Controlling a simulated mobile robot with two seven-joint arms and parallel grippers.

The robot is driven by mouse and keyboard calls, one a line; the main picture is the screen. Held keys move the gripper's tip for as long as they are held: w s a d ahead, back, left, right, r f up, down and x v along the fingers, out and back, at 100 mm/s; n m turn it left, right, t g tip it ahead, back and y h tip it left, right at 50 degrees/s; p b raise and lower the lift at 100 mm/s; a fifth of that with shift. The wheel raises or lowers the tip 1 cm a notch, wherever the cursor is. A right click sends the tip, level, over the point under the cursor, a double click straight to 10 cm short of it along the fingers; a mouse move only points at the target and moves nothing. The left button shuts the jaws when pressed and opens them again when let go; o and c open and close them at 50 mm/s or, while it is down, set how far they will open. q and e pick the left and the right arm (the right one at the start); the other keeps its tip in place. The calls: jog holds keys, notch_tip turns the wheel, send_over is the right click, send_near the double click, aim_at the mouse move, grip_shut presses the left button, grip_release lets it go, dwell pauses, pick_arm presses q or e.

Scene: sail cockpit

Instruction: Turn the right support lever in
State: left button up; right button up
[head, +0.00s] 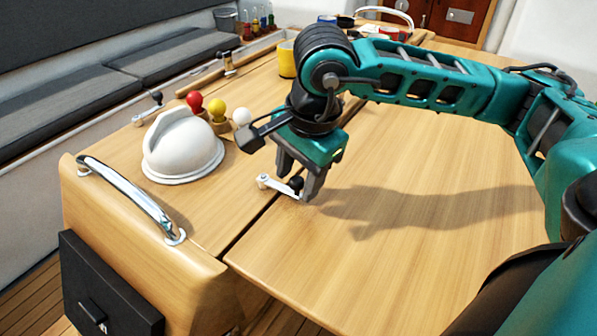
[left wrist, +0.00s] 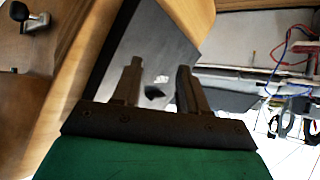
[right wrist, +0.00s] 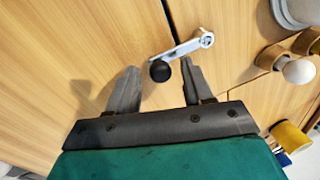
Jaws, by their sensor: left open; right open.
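The right support lever (head: 277,187) is a short silver crank with a black ball knob, on the wooden table near the lengthwise seam. My right gripper (head: 296,178) is above it, pointing down and open, with the knob between its fingers. In the right wrist view, the knob (right wrist: 160,71) sits between the fingertips, nearer the right one, with a gap on the left. The lever arm (right wrist: 185,49) runs to its pivot at upper right. My left gripper (left wrist: 157,72) is open and empty in the left wrist view, outside the head view.
A second lever (head: 147,111) is at the table's far left. A white domed compass housing (head: 183,150), colored ball-topped pegs (head: 217,108) and a chrome handrail (head: 130,198) are left of the seam. The right table leaf (head: 420,200) is clear.

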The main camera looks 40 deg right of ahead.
grip_shut()
dwell(0.4)
